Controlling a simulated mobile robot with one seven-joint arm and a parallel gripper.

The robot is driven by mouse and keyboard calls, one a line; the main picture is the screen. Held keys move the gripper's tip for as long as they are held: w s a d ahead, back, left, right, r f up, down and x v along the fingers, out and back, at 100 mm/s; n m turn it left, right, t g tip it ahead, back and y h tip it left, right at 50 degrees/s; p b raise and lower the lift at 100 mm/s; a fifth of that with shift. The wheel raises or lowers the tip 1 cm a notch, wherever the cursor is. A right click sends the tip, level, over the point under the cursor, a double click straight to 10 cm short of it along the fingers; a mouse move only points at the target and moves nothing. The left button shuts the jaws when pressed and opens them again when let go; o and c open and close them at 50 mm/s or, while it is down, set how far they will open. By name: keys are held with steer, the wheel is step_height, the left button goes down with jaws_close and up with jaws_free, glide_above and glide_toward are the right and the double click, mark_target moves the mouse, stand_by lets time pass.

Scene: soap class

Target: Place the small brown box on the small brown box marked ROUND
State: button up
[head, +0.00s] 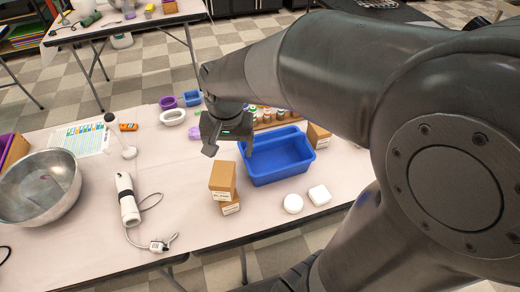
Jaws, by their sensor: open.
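One small brown box (223,180) sits on top of another small brown box (230,204) near the table's front edge. The upper box is slightly offset from the lower one. Both have white labels with dark print, too small to read surely. A third brown box (318,136) stands at the right end of the blue bin, partly hidden by it. My gripper (228,149) is open and points down, above and behind the stacked boxes, at the bin's left side. It is apart from the boxes, and nothing shows between its fingers.
The blue bin (280,176) stands right of the stack. A round white soap (293,203) and a squarish white soap (319,195) lie in front of it. A white handheld device (128,200) with a cable and a metal bowl (40,186) are on the left. Small jars stand behind the bin.

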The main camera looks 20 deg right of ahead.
steer(key=s+d+r+n+t, duration=0.3)
steer(key=s+d+r, duration=0.4)
steer(key=s, duration=0.4)
steer(key=shift+d+r+n+t, duration=0.2)
steer(key=shift+r+n+t, duration=0.1)
steer(key=shift+r+t, duration=0.5)
